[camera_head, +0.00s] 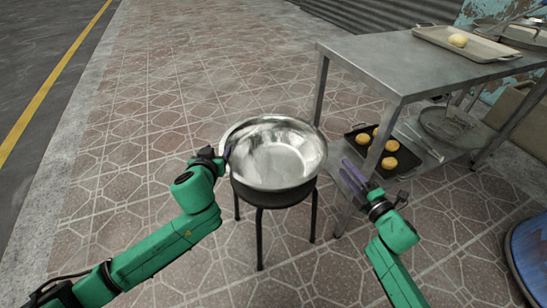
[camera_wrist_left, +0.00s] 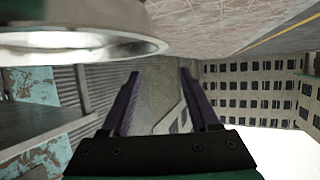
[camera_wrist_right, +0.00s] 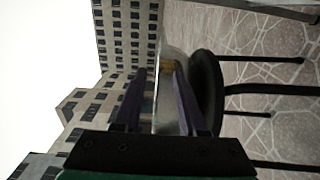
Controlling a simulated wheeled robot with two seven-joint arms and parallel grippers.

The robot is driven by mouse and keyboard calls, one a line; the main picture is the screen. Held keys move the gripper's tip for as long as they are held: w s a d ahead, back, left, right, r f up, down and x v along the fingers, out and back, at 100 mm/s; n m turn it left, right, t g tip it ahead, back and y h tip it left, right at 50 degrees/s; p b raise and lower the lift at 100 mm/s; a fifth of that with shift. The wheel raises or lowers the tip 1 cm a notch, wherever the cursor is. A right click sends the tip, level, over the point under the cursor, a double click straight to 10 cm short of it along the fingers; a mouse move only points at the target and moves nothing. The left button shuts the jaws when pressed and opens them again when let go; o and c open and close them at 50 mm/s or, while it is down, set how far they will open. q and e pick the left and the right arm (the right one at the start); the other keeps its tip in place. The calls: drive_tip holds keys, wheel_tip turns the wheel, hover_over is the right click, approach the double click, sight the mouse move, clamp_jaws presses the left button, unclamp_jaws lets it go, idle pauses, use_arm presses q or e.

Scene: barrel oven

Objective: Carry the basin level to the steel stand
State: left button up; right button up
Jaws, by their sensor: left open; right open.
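The shiny steel basin (camera_head: 275,150) sits level on a black stool (camera_head: 280,197) in the head view. My left gripper (camera_head: 226,153) is open at the basin's left rim. In the left wrist view the basin (camera_wrist_left: 85,45) shows at the upper left, outside the space between the fingers (camera_wrist_left: 158,75). My right gripper (camera_head: 353,172) is open to the right of the basin, apart from it. The right wrist view shows its spread fingers (camera_wrist_right: 155,72) with the basin's side beyond. The steel stand (camera_head: 385,60) is at the right, with a flat top and a lower shelf.
A tray (camera_head: 478,48) with one yellow roll lies on the stand's top; more pans are at its far end. The lower shelf holds a black tray (camera_head: 408,161) with several rolls, and tongs. A blue round object (camera_head: 530,258) stands at lower right. The left pavement is clear.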

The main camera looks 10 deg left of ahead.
sight(226, 136)
use_arm(q)
drive_tip(key=x, duration=1.1)
drive_tip(key=shift+w+f, duration=0.1)
use_arm(e)
drive_tip(key=x, duration=1.1)
drive_tip(key=shift+w+a, duration=0.1)
use_arm(q)
drive_tip(key=c, duration=0.5)
use_arm(e)
drive_tip(key=c, duration=0.5)
use_arm(q)
clamp_jaws()
use_arm(e)
clamp_jaws()
use_arm(q)
drive_tip(key=shift+a, duration=0.1)
